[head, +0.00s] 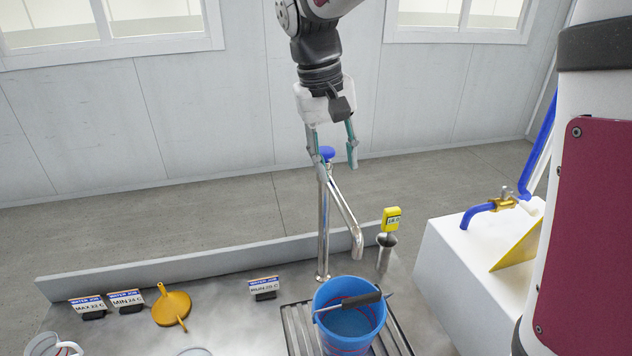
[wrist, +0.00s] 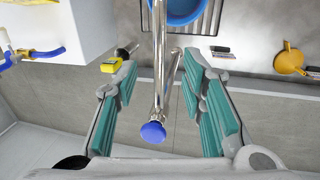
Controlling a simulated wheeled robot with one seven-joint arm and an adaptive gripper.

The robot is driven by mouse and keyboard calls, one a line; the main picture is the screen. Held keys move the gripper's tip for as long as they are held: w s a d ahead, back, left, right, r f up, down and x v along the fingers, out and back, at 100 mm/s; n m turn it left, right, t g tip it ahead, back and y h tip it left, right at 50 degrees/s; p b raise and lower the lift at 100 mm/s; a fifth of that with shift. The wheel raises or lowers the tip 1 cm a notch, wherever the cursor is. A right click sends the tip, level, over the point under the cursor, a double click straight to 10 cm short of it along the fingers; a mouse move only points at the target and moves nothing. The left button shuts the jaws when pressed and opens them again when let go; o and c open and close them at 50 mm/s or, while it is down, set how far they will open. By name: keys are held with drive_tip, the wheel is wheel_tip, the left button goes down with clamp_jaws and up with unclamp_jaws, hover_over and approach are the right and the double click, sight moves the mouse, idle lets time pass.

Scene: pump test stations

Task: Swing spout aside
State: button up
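The chrome spout (head: 343,208) slopes down to the right from the top of its upright post (head: 323,235). Its downturned mouth is above the back rim of the blue bucket (head: 329,325) in the head view. A blue knob (head: 327,152) caps the post. My gripper (head: 336,167) is open around the top of the tap, pointing down. In the wrist view, the blue knob (wrist: 153,132) and the spout (wrist: 172,78) lie between the spread teal fingers of my gripper (wrist: 160,75). I see gaps on both sides and no clear contact.
A rod with a dark handle (head: 361,299) lies across the bucket, which stands on a slatted grate (head: 300,330). An orange funnel (head: 172,307) and several label signs sit left.

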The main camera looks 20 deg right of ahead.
sight(345, 208)
drive_tip(key=f, duration=0.3)
drive_tip(key=d+f, duration=0.1)
drive_tip(key=f, duration=0.2)
drive_tip(key=d+f, duration=0.1)
drive_tip(key=f, duration=0.3)
drive_tip(key=shift+f+p, duration=0.1)
drive_tip(key=shift+p, duration=0.25)
clamp_jaws()
